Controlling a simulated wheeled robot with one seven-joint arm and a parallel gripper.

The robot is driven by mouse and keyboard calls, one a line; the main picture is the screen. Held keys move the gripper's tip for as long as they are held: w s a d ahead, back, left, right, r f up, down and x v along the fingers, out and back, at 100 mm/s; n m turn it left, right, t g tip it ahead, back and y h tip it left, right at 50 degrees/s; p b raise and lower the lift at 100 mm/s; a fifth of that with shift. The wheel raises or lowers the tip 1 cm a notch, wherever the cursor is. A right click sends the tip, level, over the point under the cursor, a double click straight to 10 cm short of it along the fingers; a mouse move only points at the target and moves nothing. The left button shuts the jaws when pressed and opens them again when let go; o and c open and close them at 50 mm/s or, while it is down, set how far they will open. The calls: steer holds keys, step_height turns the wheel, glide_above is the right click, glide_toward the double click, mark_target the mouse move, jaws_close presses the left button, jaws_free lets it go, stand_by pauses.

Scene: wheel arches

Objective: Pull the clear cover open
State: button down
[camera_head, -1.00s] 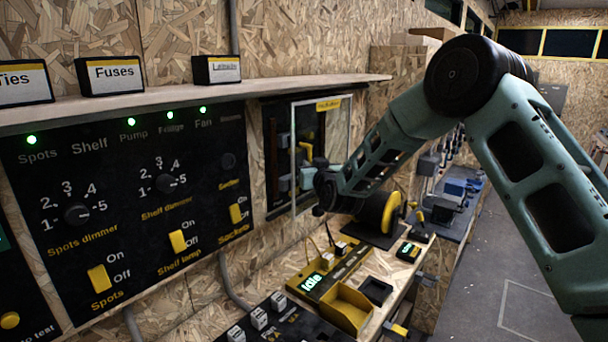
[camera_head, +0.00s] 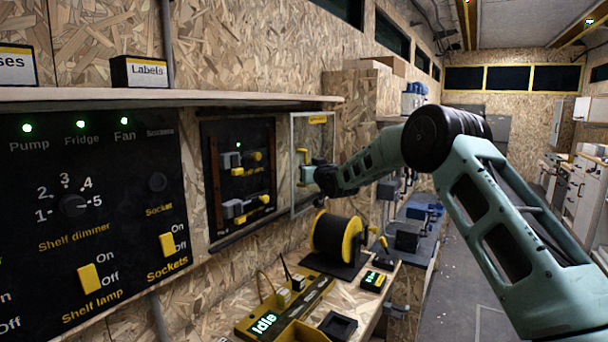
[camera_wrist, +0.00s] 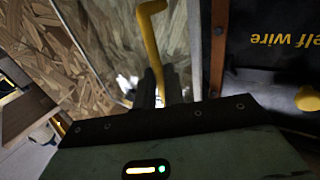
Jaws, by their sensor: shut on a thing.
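The clear cover (camera_head: 325,150) is a see-through pane with a pale frame and a yellow label at its top. It stands to the right of the black switch panel (camera_head: 222,190), whose levers are uncovered. The cover's yellow handle (camera_head: 301,156) is at its left side and also shows in the wrist view (camera_wrist: 150,45). My gripper (camera_head: 306,176) is at the handle's lower part. In the wrist view my gripper's fingers (camera_wrist: 159,92) are closed around the handle. The exact contact is dark and partly hidden.
A shelf (camera_head: 200,96) runs above the panels. A cable reel (camera_head: 335,238) stands on the bench just below the cover. A black panel of switches (camera_head: 90,210) is at left. Open floor (camera_head: 455,300) lies to the right.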

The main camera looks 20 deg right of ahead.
steer(key=shift+w+d, duration=0.15)
steer(key=shift+d, duration=0.05)
steer(key=c, duration=1.5)
jaws_free()
steer(key=s+b, duration=0.4)
steer(key=s, duration=1.3)
steer(key=shift+s+d, duration=0.2)
steer(key=shift+d, duration=0.15)
